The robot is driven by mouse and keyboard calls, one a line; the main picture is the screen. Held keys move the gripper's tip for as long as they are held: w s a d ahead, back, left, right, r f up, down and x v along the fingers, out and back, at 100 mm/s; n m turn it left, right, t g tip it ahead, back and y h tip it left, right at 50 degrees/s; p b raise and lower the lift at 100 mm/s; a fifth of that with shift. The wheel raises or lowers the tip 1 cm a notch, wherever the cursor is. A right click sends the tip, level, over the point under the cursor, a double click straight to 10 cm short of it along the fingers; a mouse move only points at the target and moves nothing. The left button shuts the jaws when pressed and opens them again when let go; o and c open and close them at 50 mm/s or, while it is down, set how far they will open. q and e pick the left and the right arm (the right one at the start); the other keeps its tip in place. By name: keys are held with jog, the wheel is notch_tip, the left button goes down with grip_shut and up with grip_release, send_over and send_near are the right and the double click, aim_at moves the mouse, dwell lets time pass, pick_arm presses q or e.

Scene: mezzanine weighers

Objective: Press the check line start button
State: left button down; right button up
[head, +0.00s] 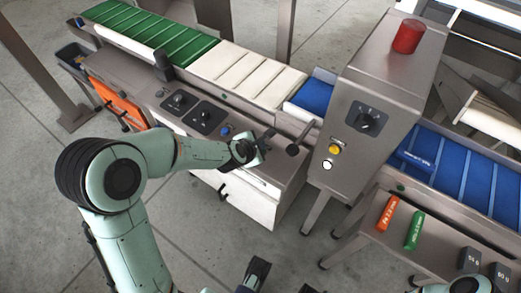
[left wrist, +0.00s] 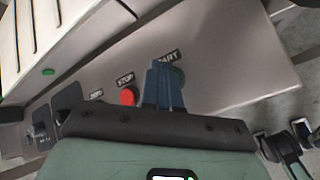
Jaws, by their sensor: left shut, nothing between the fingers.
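My left gripper (head: 265,141) is shut and empty, with its fingertips over the front panel of the check line. In the left wrist view its blue-grey fingers (left wrist: 163,85) are together, pointing at the panel beside the START label (left wrist: 168,56). The fingers cover part of that label. A grey rounded shape at their right edge may be the start button; most of it is hidden, and I cannot tell whether the fingers touch it. The red stop button (left wrist: 128,97) is just left of the fingers, under its STOP label. Dark parts at the bottom of the head view may be my right gripper (head: 280,279).
A steel cabinet (head: 385,75) with a red top, a dark knob and yellow and white buttons stands right of my left gripper. Belts run behind the panel. Orange (head: 389,213) and green (head: 415,229) bars lie at the lower right. Floor is clear at lower centre.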

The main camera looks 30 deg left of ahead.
pick_arm(q)
jog(key=shift+f+b, duration=0.35)
jog(key=shift+f, duration=0.05)
